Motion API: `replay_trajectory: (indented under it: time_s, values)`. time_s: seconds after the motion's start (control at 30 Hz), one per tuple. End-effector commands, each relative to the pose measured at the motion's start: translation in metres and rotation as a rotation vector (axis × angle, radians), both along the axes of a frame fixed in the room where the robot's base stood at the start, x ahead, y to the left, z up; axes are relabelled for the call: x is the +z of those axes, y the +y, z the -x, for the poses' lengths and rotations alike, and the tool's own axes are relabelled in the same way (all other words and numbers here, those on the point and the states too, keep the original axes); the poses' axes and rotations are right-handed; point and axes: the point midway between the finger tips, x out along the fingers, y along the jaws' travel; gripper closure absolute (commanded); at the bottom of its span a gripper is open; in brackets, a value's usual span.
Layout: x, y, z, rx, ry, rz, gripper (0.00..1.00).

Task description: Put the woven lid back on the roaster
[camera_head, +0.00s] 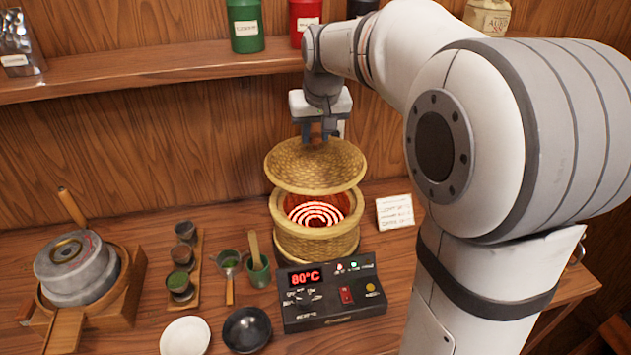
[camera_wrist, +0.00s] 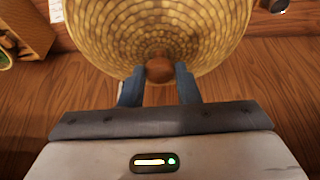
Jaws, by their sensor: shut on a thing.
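The woven lid (camera_head: 316,167) is a round, tan wicker disc, held above the roaster and slightly tilted in the head view. My gripper (camera_head: 318,137) comes down on it from above. In the wrist view the lid (camera_wrist: 158,32) fills the top, and my gripper (camera_wrist: 159,78) is shut on its brown knob (camera_wrist: 159,70). The roaster (camera_head: 316,242) is a woven round basket on the table. Its opening is partly uncovered under the lid, with a glowing red coil (camera_head: 315,214) inside. The lid appears apart from the rim at the front; the back rim is hidden.
A control box (camera_head: 331,292) reading 80°C stands in front of the roaster. A card (camera_head: 394,212) is at its right. Cups, a stone mill (camera_head: 75,267), a white bowl (camera_head: 185,335) and a black bowl (camera_head: 247,329) are left. A shelf (camera_head: 150,68) with tins runs behind.

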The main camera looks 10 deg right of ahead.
Motion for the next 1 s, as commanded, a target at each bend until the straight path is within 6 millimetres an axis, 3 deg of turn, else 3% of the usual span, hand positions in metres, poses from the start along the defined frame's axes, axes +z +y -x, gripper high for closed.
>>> replay_trajectory:
  time_s: [0.2, 0.6, 1.0]
  values:
    - [-0.039, -0.003, 0.001, -0.008, 0.005, 0.000, 1.00]
    - [-0.088, -0.004, 0.001, -0.009, 0.004, 0.000, 1.00]
    - [-0.098, -0.004, 0.000, -0.009, 0.000, 0.001, 1.00]
